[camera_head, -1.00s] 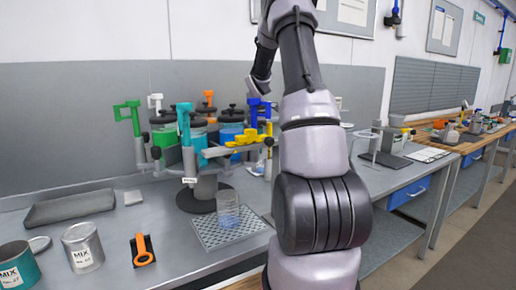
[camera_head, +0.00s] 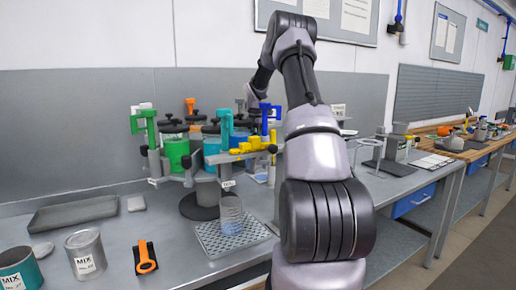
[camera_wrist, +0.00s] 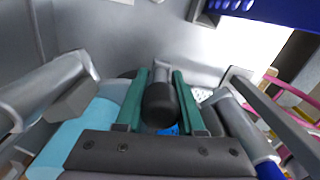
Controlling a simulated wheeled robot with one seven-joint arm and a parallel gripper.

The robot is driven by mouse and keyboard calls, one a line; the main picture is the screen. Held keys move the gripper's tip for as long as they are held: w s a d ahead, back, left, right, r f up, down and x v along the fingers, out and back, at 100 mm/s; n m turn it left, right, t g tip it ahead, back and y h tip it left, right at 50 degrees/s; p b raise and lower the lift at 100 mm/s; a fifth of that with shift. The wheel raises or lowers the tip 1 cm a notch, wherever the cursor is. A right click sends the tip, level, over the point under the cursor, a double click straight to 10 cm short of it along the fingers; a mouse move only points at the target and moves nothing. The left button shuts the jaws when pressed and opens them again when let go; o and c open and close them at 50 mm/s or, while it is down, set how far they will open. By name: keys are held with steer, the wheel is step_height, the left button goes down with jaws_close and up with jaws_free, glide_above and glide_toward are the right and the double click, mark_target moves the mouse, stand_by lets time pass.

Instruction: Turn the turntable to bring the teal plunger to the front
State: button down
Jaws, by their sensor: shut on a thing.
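The turntable (camera_head: 206,196) stands on the bench with several coloured plungers around it. The teal plunger (camera_head: 226,131) is at its front, a little right of centre, upright above a clear beaker (camera_head: 231,217). A green plunger (camera_head: 148,124) is to its left, over a green drum (camera_head: 176,150). A blue plunger (camera_head: 265,117) is to its right. In the wrist view, my gripper (camera_wrist: 160,82) has its two green fingers closed on either side of a dark rounded knob (camera_wrist: 160,105). In the head view my arm hides the gripper.
The beaker stands on a perforated tray (camera_head: 236,240) in front of the turntable. A yellow clamp-like part (camera_head: 250,145) sticks out front right. An orange-handled tool (camera_head: 145,257), a grey can (camera_head: 86,252), a teal can (camera_head: 18,268) and a dark tray (camera_head: 74,213) lie left.

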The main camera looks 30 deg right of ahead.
steer(key=shift+w, duration=0.45)
steer(key=c, duration=0.5)
jaws_free()
steer(key=shift+r, duration=0.1)
step_height(320, 180, up, 11)
steer(key=shift+f, duration=0.15)
stand_by(0.4)
